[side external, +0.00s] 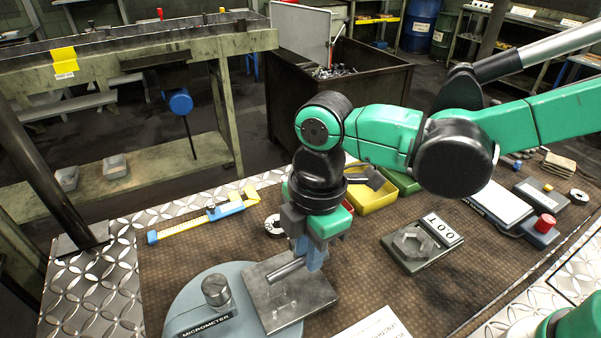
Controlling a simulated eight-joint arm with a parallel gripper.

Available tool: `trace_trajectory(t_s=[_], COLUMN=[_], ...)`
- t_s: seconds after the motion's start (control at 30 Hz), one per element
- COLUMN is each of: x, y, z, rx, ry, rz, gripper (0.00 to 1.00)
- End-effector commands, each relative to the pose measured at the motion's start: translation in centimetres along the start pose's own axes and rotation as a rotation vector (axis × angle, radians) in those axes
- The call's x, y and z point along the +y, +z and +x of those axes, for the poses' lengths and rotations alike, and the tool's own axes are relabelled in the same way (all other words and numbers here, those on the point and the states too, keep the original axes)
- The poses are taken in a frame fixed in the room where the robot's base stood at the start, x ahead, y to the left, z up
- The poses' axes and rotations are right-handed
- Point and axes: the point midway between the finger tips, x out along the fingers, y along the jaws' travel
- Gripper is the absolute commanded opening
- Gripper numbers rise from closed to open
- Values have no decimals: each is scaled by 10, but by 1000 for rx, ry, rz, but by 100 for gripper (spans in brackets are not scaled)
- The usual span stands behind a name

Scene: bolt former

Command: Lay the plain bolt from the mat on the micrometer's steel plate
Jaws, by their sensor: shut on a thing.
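My gripper (308,262) points down over the micrometer's steel plate (296,304) and is shut on the plain bolt (284,270). The bolt is a short grey shank that sticks out to the left of the fingers, roughly level. It is low over the back part of the plate; I cannot tell whether it touches. The fingers hide the rest of the bolt, including its head. The micrometer (188,311) is a round grey-blue base with a metal knob and a black name label, at the left of the plate.
A blue and yellow caliper (208,219) and a white ring (273,225) lie behind. Yellow (375,196) and green (402,181) bins stand behind my gripper. A white sheet (374,328) lies in front.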

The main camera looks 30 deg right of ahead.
Motion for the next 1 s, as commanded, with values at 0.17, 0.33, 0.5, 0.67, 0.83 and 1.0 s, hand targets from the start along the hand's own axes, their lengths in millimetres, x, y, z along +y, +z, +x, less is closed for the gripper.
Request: trace_trajectory(t_s=[0.17,0.33,0.5,0.67,0.83,1.0], x=[-2,-2,-2,-2,-2,-2], y=[-5,-5,-4,-3,-2,-2], z=[-1,11,26,36,41,41], rx=[4,4,4,4,4,4], ry=[-1,-1,-1,-1,-1,-1], rz=[82,89,88,87,87,87], gripper=[0,0,0,0,0,0])
